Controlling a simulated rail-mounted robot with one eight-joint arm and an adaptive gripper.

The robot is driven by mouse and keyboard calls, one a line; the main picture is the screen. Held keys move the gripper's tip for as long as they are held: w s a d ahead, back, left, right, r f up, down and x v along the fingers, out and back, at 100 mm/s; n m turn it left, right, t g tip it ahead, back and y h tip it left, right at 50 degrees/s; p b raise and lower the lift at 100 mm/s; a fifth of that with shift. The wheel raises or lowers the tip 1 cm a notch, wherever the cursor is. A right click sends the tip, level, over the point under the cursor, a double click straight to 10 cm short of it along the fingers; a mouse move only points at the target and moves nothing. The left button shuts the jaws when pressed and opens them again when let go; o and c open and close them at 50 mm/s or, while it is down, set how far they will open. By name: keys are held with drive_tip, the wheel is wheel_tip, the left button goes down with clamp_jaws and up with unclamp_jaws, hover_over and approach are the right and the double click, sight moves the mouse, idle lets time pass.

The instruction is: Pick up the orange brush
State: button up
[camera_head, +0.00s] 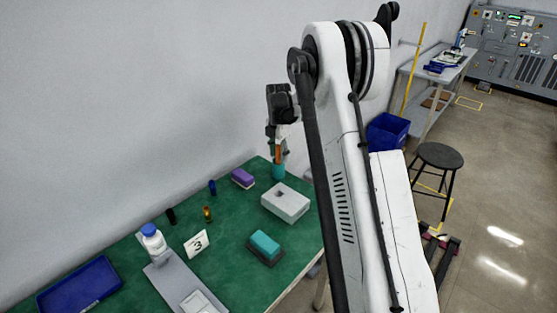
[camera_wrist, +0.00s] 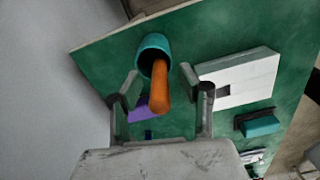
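The orange brush (camera_wrist: 160,88) stands handle up in a teal cup (camera_wrist: 152,44); only its handle shows, pointing toward my wrist camera. In the head view the orange handle (camera_head: 277,154) shows as a thin strip above the teal cup (camera_head: 278,171), at the far edge of the green table. My gripper (camera_wrist: 149,73) is open, with one finger on either side of the handle in the wrist view. In the head view my gripper (camera_head: 278,146) is pointed down over the cup. I cannot tell whether a finger touches the handle.
A grey-white block (camera_head: 286,203) and a purple-topped block (camera_head: 242,178) stand near the cup. A teal-topped block (camera_head: 265,246), a number 3 card (camera_head: 197,243), a bottle (camera_head: 152,241) and a blue tray (camera_head: 79,288) are farther off on the green table (camera_head: 230,223). A wall runs along its left.

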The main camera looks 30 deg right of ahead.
clamp_jaws()
